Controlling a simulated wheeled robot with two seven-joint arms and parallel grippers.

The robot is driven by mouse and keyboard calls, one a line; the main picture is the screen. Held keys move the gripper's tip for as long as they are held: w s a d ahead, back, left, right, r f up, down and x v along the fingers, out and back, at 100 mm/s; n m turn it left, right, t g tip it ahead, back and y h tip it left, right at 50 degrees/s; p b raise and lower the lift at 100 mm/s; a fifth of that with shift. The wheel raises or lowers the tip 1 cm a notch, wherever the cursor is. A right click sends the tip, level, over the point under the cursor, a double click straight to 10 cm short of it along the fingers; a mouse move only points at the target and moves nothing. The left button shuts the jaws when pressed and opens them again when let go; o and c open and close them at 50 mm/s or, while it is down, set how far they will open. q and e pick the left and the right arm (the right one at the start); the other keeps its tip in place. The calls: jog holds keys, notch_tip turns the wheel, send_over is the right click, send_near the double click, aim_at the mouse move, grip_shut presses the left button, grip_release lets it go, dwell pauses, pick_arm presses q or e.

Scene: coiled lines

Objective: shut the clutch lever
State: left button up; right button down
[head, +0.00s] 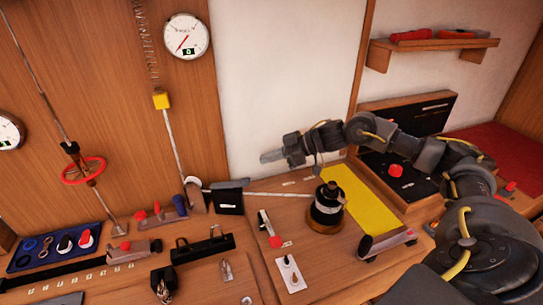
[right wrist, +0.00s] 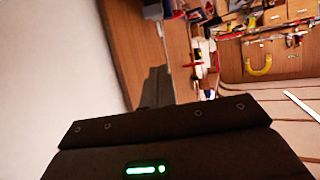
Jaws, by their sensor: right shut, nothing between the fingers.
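No label marks which part is the clutch lever, so I cannot tell for sure. One tall lever with a yellow block on top (head: 161,101) leans against the wood wall. A black drum (head: 327,205) stands on a wooden base on the right part of the bench, with a thin pale rod (head: 275,194) reaching it from the left. My right gripper (head: 268,157) is shut and empty, in the air in front of the white wall, above and left of the drum. Its shut fingers also show in the right wrist view (right wrist: 157,90). My left gripper is out of view.
A red handwheel (head: 83,170) stands on a slanted rod at left. A dark wall-side box (head: 229,202) and a black rack (head: 203,246) sit on the bench. A yellow mat (head: 362,215) lies right of the drum. A shelf (head: 430,45) hangs at upper right.

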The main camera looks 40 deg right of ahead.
jog(key=p, duration=0.3)
send_over(248, 180)
notch_tip(248, 180, down, 3)
jog(key=shift+d+r, duration=0.1)
jog(key=shift+r, duration=0.05)
jog(key=f, duration=0.2)
jog(key=d+f+p, duration=0.1)
jog(key=f, duration=0.1)
jog(key=shift+s, duration=0.3)
jog(key=shift+a+f, duration=0.1)
